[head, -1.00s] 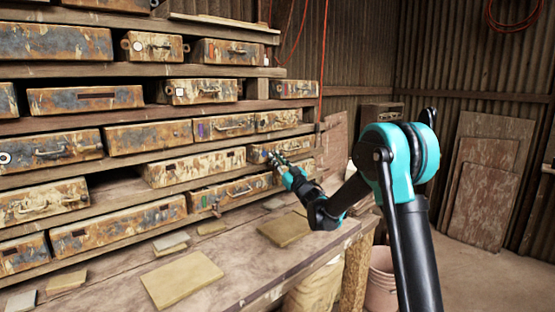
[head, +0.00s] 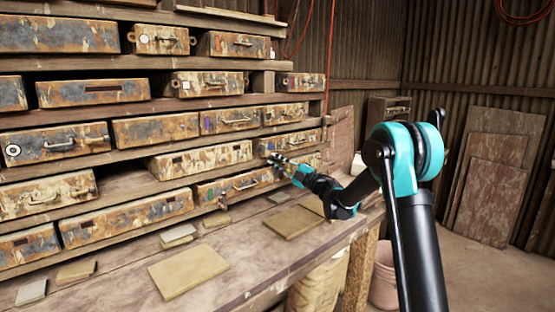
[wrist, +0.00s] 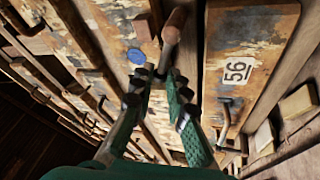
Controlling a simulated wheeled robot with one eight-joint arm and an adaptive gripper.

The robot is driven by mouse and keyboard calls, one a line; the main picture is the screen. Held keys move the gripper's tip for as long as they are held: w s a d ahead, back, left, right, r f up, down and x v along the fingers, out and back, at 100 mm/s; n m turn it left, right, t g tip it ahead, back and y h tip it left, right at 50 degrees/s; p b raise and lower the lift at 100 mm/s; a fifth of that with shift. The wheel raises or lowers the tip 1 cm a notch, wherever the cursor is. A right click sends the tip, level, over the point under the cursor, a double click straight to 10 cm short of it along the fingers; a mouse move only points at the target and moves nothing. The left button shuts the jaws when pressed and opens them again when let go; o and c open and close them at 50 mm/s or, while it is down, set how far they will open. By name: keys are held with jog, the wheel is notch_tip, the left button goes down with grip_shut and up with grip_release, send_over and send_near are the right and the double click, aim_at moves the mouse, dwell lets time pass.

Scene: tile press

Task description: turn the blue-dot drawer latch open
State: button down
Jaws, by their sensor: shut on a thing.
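The blue dot (wrist: 137,56) shows in the wrist view on a rusty, flaking drawer front (wrist: 112,18), just left of the latch. The latch lever (wrist: 174,24) has a brown, rounded end and a thin metal stem that runs down between my fingertips. My gripper (wrist: 162,82) is shut on the stem's lower part; the fingertips hide the exact contact. In the head view my gripper (head: 274,160) is at the right end of the drawer rack, against a drawer front (head: 290,142). The blue dot cannot be made out there.
A drawer front labelled 56 (wrist: 237,70) with a metal handle lies right of my gripper in the wrist view. Other drawers protrude around it, including a long one (head: 202,160) to the left. Flat tiles (head: 188,270) lie on the bench below. A bucket (head: 385,275) stands beside it.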

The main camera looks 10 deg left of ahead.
jog(key=n+g, duration=0.1)
jog(key=n, duration=0.1)
jog(key=f+n, duration=0.1)
jog(key=n, duration=0.1)
jog(key=f+n+g, duration=0.1)
jog(key=shift+s+n+g+h, duration=0.1)
jog(key=shift+n+g+h, duration=0.2)
jog(key=shift+n+h, duration=0.1)
jog(key=c, duration=1.6)
grip_release()
jog(key=shift+c, duration=0.2)
jog(key=v, duration=1.2)
jog(key=shift+r, duration=0.15)
